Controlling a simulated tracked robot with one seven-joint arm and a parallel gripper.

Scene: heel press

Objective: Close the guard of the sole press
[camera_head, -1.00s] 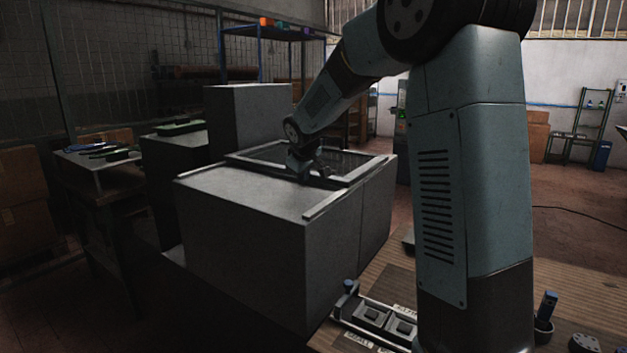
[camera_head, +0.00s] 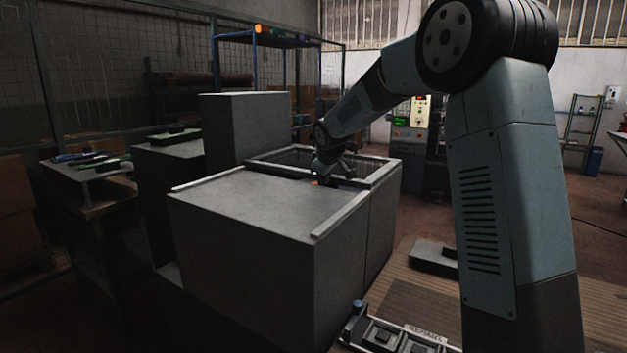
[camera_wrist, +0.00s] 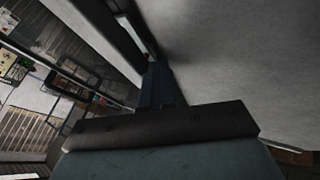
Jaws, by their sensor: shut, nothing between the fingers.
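The sole press appears as a large grey box (camera_head: 250,255) in front of me. A rectangular frame, seemingly the guard (camera_head: 382,172), lies flat across the far part of its top, around a dark see-through middle. The nearer part of the top is bare, between two edge rails. My gripper (camera_head: 330,179) points down at the frame's near bar, low over the top. In the wrist view, my shut fingers (camera_wrist: 157,85) are beside a dark bar (camera_wrist: 108,35), with the grey top on the right. Nothing shows between them. Whether they touch the bar is unclear.
A tall grey block (camera_head: 245,130) stands behind the press on the left. A side table (camera_head: 85,180) with tools is at far left. A wooden bench (camera_head: 400,295) with a switch box (camera_head: 395,338) is at front right. A machine with a lit panel (camera_head: 411,118) stands behind.

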